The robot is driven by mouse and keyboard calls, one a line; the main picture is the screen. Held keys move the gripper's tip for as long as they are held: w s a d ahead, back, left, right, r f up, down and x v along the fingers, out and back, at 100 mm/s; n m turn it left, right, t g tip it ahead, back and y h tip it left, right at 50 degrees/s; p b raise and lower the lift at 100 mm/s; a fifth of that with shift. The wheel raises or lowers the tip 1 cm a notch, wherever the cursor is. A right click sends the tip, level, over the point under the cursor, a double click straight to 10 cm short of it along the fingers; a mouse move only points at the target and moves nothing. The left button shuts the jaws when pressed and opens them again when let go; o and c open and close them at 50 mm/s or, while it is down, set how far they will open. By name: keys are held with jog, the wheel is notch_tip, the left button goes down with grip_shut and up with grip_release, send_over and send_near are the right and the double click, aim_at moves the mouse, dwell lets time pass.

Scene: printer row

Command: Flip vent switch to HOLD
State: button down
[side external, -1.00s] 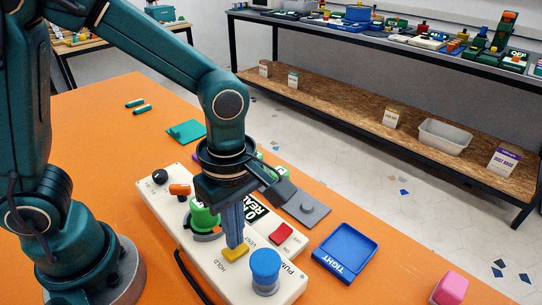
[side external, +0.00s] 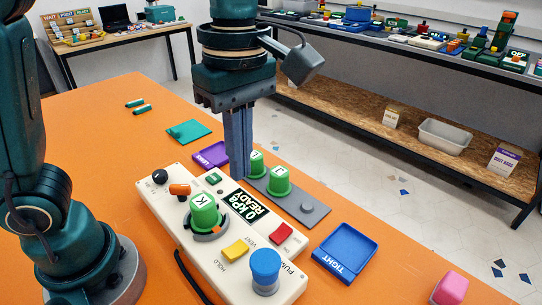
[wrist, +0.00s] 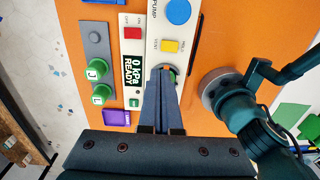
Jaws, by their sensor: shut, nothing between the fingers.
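The yellow vent switch (side external: 236,250) sits on the cream control panel (side external: 185,236), between the printed words HOLD and VENT. It also shows in the wrist view (wrist: 170,46); I cannot tell which way it is tipped. My gripper (side external: 240,178) is shut and empty, raised above the panel and behind the switch, clear of it. In the wrist view my fingertips (wrist: 160,72) overlap the green K cap, which is mostly hidden there. The display (side external: 245,205) reads 0 kPa READY.
The green K cap (side external: 204,208), orange knob (side external: 180,190), red button (side external: 281,233) and blue PUMP knob (side external: 265,262) stand close around on the panel. A grey plate (side external: 306,209) with green caps lies behind it. A blue tray (side external: 346,250) stands at right.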

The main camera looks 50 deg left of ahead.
jog(key=shift+w+r, duration=0.1)
jog(key=shift+r, duration=0.45)
